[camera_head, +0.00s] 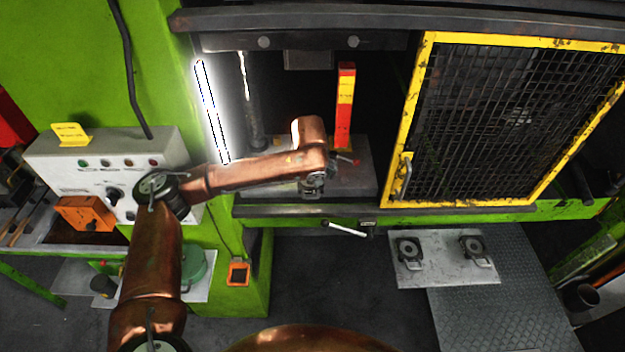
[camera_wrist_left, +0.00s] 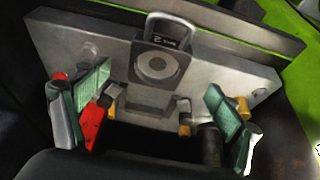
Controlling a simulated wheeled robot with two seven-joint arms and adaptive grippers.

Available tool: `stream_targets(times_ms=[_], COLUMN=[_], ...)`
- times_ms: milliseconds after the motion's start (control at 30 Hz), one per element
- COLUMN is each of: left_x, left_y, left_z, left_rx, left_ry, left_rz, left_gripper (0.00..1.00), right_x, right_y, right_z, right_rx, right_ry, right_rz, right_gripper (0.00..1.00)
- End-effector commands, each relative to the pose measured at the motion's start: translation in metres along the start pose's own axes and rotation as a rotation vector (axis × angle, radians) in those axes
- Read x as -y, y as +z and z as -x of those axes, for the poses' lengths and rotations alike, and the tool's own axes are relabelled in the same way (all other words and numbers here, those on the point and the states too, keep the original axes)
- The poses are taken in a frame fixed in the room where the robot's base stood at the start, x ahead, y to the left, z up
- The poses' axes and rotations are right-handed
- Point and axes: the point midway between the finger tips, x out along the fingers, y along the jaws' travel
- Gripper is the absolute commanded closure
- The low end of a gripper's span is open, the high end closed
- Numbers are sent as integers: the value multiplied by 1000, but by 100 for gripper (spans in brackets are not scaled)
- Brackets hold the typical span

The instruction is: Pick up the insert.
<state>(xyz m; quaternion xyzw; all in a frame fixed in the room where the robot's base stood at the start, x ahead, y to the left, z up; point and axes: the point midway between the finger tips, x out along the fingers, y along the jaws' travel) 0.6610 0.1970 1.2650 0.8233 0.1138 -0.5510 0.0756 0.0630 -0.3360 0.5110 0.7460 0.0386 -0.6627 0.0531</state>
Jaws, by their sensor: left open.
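The insert (camera_wrist_left: 157,68) is a dark grey block with a round recess, a raised handle loop and a small label with a 2. In the left wrist view it sits upper middle, in a pale metal holder plate (camera_wrist_left: 215,62). My left gripper (camera_wrist_left: 155,112) is open, with its green-padded fingers apart on either side below the insert, not touching it. In the head view my left gripper (camera_head: 313,184) hangs over the front of the press bed (camera_head: 352,183), and my arm hides the insert there. My right gripper is not in view.
Red-handled clamp parts (camera_wrist_left: 93,122) stand beside the holder. A red and yellow post (camera_head: 345,105) rises behind my gripper. A yellow-framed mesh guard (camera_head: 490,120) is at the right. A shelf (camera_head: 440,268) holds two similar blocks (camera_head: 409,249). A control box (camera_head: 80,165) is at the left.

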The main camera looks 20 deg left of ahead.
Motion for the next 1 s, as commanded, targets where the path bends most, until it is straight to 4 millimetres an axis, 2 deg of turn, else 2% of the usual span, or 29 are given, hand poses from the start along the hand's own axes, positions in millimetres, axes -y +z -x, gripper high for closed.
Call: stream_targets(times_ms=[100,200,367,500,633,767,1000], left_x=[4,2,-2,-4,-4,-5,-5], left_y=[0,-3,-7,-6,-6,-6,-6], left_z=[-12,-22,-46,-60,-63,-63,-63], left_rx=[1,2,1,-1,-1,-1,-1], left_ry=[-4,-4,-3,-2,0,0,0], left_rz=[5,6,6,4,2,0,0], left_gripper=[15,15,15,15,15,15,31], right_x=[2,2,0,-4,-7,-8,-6], right_y=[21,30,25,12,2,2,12], right_z=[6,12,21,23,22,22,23], right_rx=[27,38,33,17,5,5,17], right_ry=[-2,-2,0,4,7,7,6], right_rz=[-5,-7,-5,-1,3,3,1], right_gripper=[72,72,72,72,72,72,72])
